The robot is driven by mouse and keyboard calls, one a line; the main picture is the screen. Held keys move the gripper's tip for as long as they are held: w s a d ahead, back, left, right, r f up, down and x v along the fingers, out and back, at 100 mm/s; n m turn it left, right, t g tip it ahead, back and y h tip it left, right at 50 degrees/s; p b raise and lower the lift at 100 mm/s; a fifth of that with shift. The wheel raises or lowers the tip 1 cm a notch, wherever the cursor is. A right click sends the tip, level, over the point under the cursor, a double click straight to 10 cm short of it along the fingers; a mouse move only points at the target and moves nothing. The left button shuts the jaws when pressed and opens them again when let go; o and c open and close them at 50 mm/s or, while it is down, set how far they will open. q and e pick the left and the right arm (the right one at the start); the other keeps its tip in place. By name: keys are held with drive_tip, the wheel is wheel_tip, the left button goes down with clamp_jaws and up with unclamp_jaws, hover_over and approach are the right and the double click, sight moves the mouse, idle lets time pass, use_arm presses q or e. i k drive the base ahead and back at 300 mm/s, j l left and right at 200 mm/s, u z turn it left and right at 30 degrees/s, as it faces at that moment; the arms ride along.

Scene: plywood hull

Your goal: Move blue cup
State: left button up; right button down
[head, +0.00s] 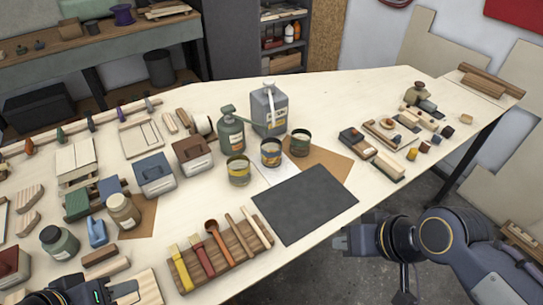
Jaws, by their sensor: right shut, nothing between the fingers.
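No plainly cup-shaped blue thing stands out in the head view. A small blue object (97,231) stands on the left part of the plywood table, between two lidded jars; I cannot tell whether it is the cup. Three open tins with coloured bands (239,171) stand near the middle of the table. My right gripper (338,243) is shut and empty, beyond the table's front right edge and apart from these things. My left gripper (122,291) is partly in view at the bottom left, low over the table's front; its finger opening is unclear.
A dark mat (305,204) lies at the middle front. A wooden rack (222,257) with several tools is left of it. A grey canister (269,109) and a green bottle (230,133) stand behind the tins.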

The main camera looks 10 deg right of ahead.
sight(270, 148)
drive_tip(key=l+u, duration=0.75)
drive_tip(key=i, duration=0.05)
